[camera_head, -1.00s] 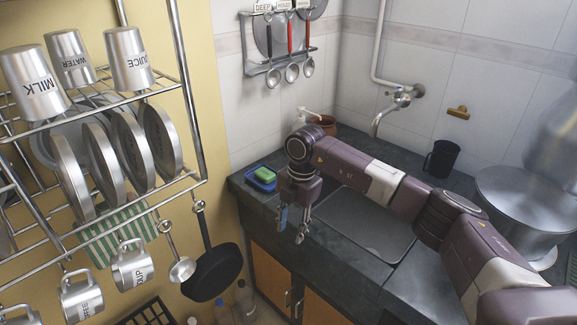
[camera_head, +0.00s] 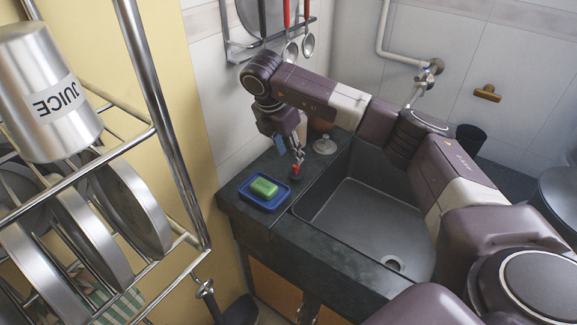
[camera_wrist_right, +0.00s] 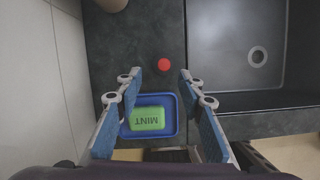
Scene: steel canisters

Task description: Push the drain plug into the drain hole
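The drain plug, a small round red piece (camera_wrist_right: 164,65), sits on the dark counter left of the sink in the right wrist view. In the head view it shows as a red spot (camera_head: 295,170) just below my right gripper (camera_head: 290,148). The right gripper's fingers are spread apart (camera_wrist_right: 159,74) and empty, with the plug below and between their tips. I cannot tell the exact height gap. My left gripper is not in view.
A blue tray (camera_head: 251,203) with green soap (camera_head: 264,187) lies near the plug. The sink basin (camera_head: 355,215) is empty, with raised walls. The tap pipe (camera_head: 415,95) and a black mug (camera_head: 470,139) are behind. A metal rack with dishes (camera_head: 160,160) stands at left.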

